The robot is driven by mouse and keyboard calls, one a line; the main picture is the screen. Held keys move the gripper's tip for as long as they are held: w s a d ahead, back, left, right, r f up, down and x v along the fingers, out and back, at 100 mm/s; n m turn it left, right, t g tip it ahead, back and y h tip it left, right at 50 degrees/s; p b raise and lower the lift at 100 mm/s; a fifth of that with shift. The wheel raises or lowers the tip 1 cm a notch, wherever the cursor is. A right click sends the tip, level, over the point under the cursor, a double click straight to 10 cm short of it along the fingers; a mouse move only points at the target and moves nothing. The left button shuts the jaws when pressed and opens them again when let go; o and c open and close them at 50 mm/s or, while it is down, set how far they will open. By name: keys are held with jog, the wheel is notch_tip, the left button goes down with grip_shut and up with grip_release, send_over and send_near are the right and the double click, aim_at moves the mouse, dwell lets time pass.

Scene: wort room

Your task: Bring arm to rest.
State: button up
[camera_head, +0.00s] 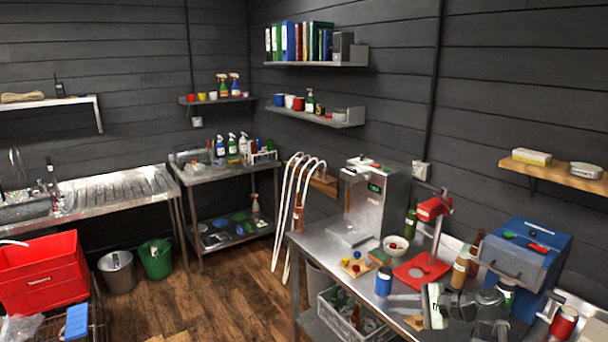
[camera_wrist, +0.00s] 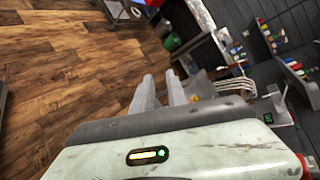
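My gripper (camera_head: 395,304) is at the lower right of the head view, above the front part of the steel bench (camera_head: 318,252), its fingers pointing left. In the wrist view my gripper (camera_wrist: 160,76) shows two grey fingers side by side with a gap between them. The gap is empty and wooden floor shows beyond it. My arm is folded in at the lower right of the head view and hides part of the bench behind it.
A blue can (camera_head: 383,281), a red bottle capper (camera_head: 424,268), a brown bottle (camera_head: 460,270) and a blue box (camera_head: 525,262) stand near my gripper. A steel machine (camera_head: 374,205) stands further back. The wooden floor (camera_head: 225,295) left of the bench is open.

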jog(key=s+a+f+n+g+h+b, duration=0.1)
jog(key=s+a+f+n+g+h, duration=0.3)
jog(key=a+f, duration=0.45)
jog(key=s+a+f+n+g+h, duration=0.1)
jog(key=s+a+f+n+g, duration=0.35)
jog(key=a, duration=0.75)
jog(key=d+f+n+h, duration=0.2)
jog(key=d+n+h, duration=0.3)
jog(key=d, duration=0.2)
jog(key=shift+s+d+t, duration=0.15)
jog(key=shift+d+t, duration=0.2)
jog(key=shift+d, duration=0.05)
